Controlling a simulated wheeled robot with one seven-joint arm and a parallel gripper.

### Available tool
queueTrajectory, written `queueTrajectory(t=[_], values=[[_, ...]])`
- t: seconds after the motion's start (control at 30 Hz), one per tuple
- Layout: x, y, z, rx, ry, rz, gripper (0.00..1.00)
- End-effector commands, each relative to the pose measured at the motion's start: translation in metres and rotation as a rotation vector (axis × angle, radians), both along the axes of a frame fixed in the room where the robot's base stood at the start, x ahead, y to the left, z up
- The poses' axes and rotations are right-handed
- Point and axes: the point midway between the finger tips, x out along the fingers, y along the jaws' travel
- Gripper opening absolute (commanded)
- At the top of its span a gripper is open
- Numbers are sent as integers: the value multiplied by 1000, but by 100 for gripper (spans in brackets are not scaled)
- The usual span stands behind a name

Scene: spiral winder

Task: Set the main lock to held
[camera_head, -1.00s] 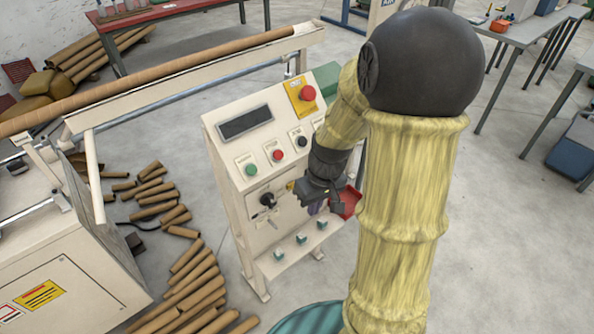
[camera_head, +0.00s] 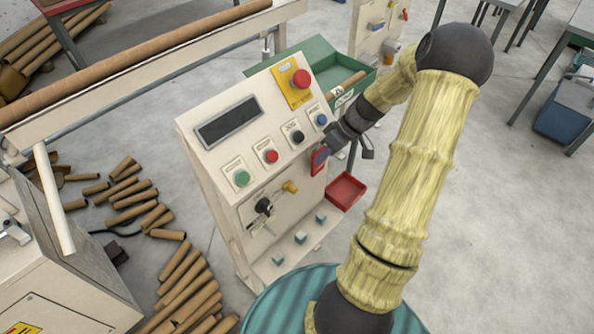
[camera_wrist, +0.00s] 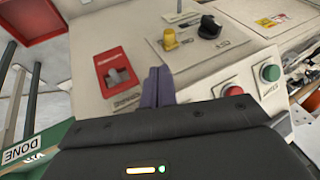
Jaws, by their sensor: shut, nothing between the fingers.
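The cream control console (camera_head: 215,165) stands in the middle of the head view. On its right front is a red plate (camera_head: 317,168); the wrist view shows this red plate (camera_wrist: 119,76) with a grey piece at its centre and lettering too small to read. I take it for the main lock, but cannot confirm that or read its setting. A yellow knob (camera_wrist: 170,39) and a black rotary knob (camera_wrist: 208,28) share the grey panel beside it. My gripper (camera_wrist: 158,72) is shut and empty, its purple fingers beside the plate's edge; contact cannot be told.
Green (camera_head: 241,178), red (camera_head: 271,156), black (camera_head: 297,137) and blue (camera_head: 321,119) buttons and a red emergency button (camera_head: 301,78) sit on the sloped top. A red tray (camera_head: 345,190) juts out low at right. Cardboard tubes (camera_head: 185,280) lie on the floor at left.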

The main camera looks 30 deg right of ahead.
Motion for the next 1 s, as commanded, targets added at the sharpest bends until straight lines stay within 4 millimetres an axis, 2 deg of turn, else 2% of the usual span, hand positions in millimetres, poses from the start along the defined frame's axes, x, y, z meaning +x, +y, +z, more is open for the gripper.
queueTrajectory(t=[0.3,0.47,1.0], values=[[4,11,0,1,-1,23,0],[6,17,-7,1,1,27,0],[18,50,-77,2,2,11,0]])
